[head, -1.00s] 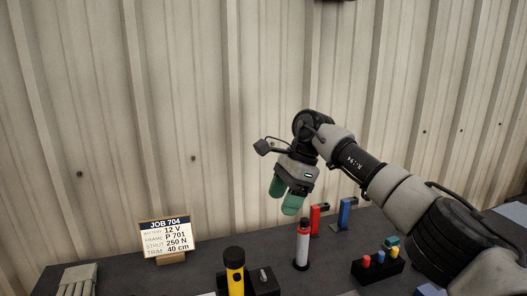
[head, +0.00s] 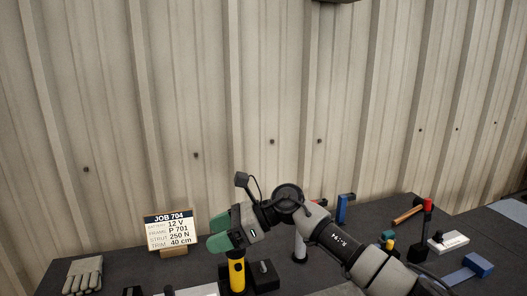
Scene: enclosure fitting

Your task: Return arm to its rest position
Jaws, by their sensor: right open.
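My right arm reaches in from the lower right, over the dark workbench (head: 120,264). My right gripper (head: 218,230) has green fingers that point left; they are apart, with nothing seen between them. In the picture it overlaps the top of a yellow-and-black cylinder (head: 237,276); I cannot tell whether they touch. My left gripper is not in view.
A job card (head: 171,230) stands left of the gripper. Grey gloves (head: 83,274) lie at the far left. A blue upright item (head: 342,208), a red-headed hammer-like tool (head: 427,206) and a blue block (head: 478,264) are behind and right of my arm. A corrugated wall (head: 300,90) closes the back.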

